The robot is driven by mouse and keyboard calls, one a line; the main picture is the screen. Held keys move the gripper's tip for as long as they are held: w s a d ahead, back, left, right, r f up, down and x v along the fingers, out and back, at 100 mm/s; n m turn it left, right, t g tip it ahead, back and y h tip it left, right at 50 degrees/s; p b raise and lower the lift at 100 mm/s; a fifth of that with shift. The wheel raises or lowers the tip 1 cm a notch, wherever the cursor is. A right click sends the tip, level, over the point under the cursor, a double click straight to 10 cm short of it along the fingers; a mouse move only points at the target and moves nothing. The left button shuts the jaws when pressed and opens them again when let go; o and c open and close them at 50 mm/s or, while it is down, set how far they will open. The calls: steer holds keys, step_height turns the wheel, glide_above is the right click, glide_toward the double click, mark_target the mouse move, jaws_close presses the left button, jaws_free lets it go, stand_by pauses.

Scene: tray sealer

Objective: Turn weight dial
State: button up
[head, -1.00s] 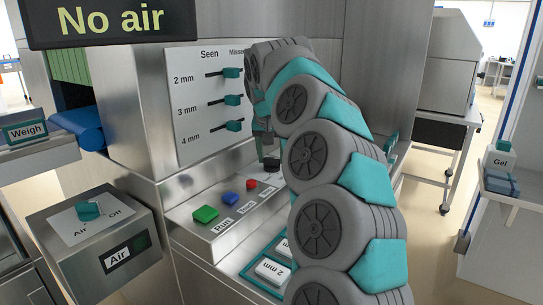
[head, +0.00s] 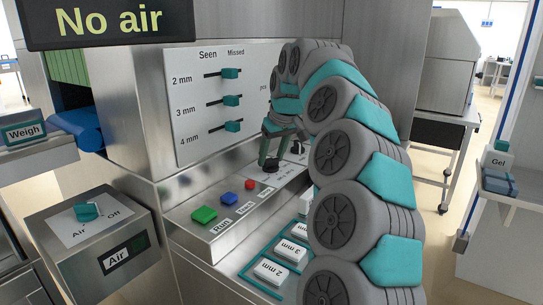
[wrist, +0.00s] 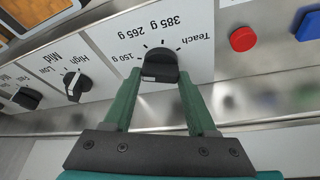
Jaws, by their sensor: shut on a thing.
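The weight dial (wrist: 158,66) is a black knob on a white plate marked 150 g, 265 g, 385 g and Teach. My gripper (wrist: 160,80) is shut on it in the wrist view, with one green finger on each side of the knob. A pale mark shows on the knob's near side, but which label it points to is hard to tell. In the head view my gripper (head: 281,160) reaches down to the panel, and the dial (head: 271,163) is a small dark shape by a fingertip.
A second black dial (wrist: 74,86) marked High, Mid and Low sits left of the weight dial. A red button (wrist: 243,39) and a blue button (wrist: 308,25) are to its right. A green Run button (head: 205,214) is nearer. An overhead sign (head: 108,22) reads "No air".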

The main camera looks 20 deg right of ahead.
stand_by(0.3)
steer(key=o, duration=1.4)
steer(key=shift+c, duration=0.2)
steer(key=v, duration=0.7)
steer(key=shift+r, duration=0.4)
steer(key=shift+s, duration=0.15)
